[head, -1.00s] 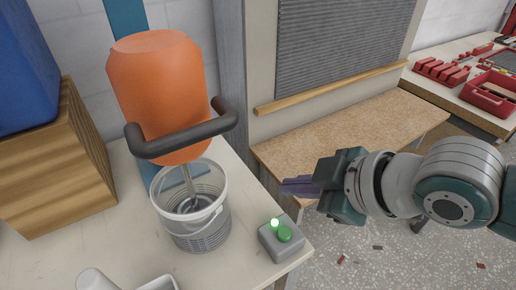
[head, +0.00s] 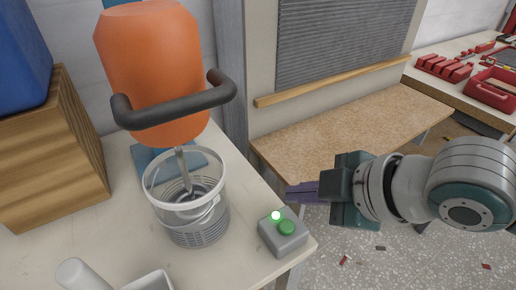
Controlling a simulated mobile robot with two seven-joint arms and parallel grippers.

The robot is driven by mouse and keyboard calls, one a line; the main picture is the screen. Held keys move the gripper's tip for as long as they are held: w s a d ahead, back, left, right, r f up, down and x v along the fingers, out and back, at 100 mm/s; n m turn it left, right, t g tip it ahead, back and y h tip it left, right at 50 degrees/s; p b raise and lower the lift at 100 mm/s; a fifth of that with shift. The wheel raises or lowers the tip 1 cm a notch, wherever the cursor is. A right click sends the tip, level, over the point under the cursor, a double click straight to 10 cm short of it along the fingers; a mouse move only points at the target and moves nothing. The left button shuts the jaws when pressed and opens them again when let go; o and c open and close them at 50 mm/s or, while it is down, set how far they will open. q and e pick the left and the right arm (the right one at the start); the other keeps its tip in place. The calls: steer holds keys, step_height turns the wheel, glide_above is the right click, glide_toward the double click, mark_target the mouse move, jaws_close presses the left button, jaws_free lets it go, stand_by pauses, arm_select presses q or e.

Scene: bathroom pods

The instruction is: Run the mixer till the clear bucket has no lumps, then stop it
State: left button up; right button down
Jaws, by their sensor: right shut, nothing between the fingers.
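The orange mixer (head: 155,70) with a dark handle bar stands over the clear bucket (head: 188,222). Its metal shaft (head: 182,165) reaches down into the bucket. The bucket has a ribbed or printed lower wall; whether lumps are in the contents I cannot make out. A grey switch box (head: 283,240) with a green button (head: 287,228) sits at the table's right corner, and its small lamp (head: 275,215) glows green-white. My right gripper (head: 290,192) is shut and empty, beyond and above the box, touching nothing. My left gripper is out of view.
A white scoop-like object (head: 150,283) lies at the table's front edge. A wooden block (head: 45,150) carries a blue container (head: 22,60) at left. A cork-topped bench (head: 345,135) stands behind my right gripper. Red trays (head: 495,92) lie on the far right table.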

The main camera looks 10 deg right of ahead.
steer(key=b, duration=0.3)
glide_above(293, 230)
step_height(293, 230, down, 4)
steer(key=shift+f, duration=0.2)
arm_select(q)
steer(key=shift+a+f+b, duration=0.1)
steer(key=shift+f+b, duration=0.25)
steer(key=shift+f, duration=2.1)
arm_select(e)
steer(key=shift+f, duration=0.5)
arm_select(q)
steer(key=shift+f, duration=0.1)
arm_select(e)
steer(key=shift+f, duration=0.1)
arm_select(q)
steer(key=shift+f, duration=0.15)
arm_select(e)
steer(key=shift+f, duration=0.3)
